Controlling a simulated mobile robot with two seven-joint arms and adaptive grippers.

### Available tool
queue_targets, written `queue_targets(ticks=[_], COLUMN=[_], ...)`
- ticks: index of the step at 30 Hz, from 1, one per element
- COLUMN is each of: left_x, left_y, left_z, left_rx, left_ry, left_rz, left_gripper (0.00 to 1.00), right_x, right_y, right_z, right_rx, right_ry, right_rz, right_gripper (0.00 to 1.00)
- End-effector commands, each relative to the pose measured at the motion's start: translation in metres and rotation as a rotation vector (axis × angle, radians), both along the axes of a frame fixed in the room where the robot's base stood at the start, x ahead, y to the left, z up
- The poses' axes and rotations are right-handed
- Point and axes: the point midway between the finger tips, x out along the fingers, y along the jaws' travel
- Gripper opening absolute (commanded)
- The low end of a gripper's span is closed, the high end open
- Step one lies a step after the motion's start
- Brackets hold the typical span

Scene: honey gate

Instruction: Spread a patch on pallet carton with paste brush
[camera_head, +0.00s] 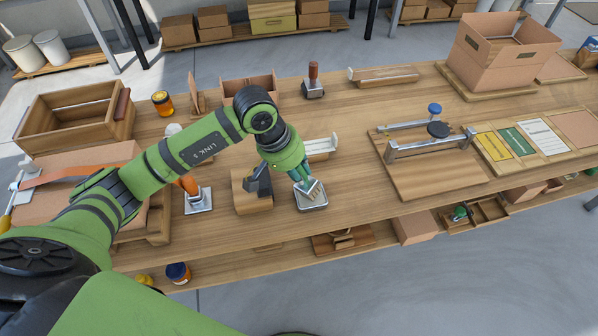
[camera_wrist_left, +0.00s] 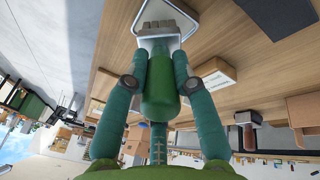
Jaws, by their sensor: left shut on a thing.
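My left gripper (camera_head: 304,180) is shut on the green handle of the paste brush (camera_wrist_left: 160,88), which sits between its two teal fingers. The brush has a pale ferrule and grey-brown bristles pointing down at a shallow metal tray (camera_head: 314,206). The tray rim also shows in the wrist view (camera_wrist_left: 187,27). I cannot tell whether the bristles touch the tray's bottom. A flat brown carton (camera_head: 72,198) with an orange strap lies on a low wooden pallet at the left, partly hidden by my arm. My right gripper is not in view.
A wooden block holder (camera_head: 250,198) stands just left of the tray. A metal-based tool (camera_head: 197,200) with an orange handle stands farther left. A clamp board (camera_head: 425,178) and an open carton (camera_head: 495,62) are at the right. Bare tabletop lies between tray and clamp board.

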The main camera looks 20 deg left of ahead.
Motion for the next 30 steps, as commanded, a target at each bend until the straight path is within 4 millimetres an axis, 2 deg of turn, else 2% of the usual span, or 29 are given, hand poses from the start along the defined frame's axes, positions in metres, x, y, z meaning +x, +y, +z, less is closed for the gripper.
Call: queue_targets(ticks=[30], left_x=[-0.0001], left_y=[0.0], left_z=[-0.0063], left_rx=[0.0], left_ry=[0.0], left_rz=[0.0], left_gripper=[0.0], right_x=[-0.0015], right_y=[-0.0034], right_z=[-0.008], right_rx=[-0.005], right_ry=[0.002], right_rz=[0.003], right_gripper=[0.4])
